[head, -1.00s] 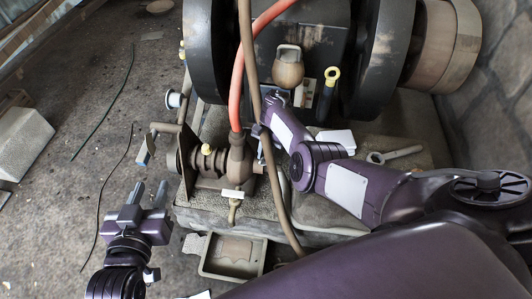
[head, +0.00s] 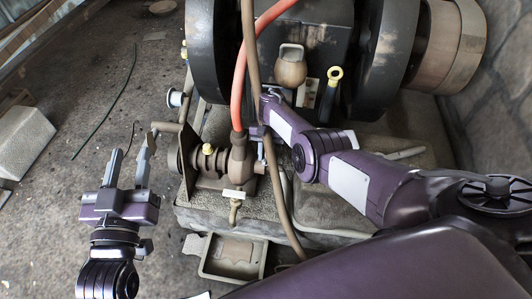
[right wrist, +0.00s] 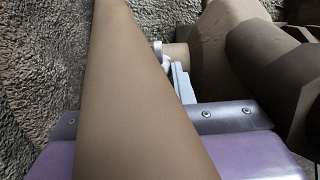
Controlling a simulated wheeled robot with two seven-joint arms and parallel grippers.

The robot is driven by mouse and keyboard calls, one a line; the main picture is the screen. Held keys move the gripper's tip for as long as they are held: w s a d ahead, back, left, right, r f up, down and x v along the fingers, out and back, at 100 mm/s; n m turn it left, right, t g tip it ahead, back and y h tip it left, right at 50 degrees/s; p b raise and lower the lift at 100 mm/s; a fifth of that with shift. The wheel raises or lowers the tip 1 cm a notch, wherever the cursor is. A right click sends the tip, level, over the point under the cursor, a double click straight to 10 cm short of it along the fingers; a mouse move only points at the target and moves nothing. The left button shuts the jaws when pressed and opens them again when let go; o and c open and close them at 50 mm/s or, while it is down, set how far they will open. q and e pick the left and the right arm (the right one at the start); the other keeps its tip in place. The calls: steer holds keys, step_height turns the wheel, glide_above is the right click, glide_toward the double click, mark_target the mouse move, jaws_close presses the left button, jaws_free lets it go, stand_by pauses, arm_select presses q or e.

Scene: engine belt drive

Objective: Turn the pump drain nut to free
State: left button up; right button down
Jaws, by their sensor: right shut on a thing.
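The brown pump (head: 238,160) sits on the stone base, with a brass drain cock (head: 234,212) and a pale tag below it. My right gripper (head: 258,134) is at the pump's right side, partly hidden by the brown hose (head: 250,75). In the right wrist view its fingers (right wrist: 172,68) are shut at a small brown cylindrical part (right wrist: 178,51); the hose covers much of the grip, and I cannot tell for certain that this part is the drain nut. My left gripper (head: 130,168) is open and empty, left of the pump, apart from it.
The brown hose (right wrist: 130,110) passes close before the right wrist camera. A red hose (head: 237,95) rises from the pump. A shallow drain tray (head: 232,276) lies below the pump. Flywheels (head: 388,50) stand behind.

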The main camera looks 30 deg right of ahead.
steer(key=c, duration=1.3)
jaws_free()
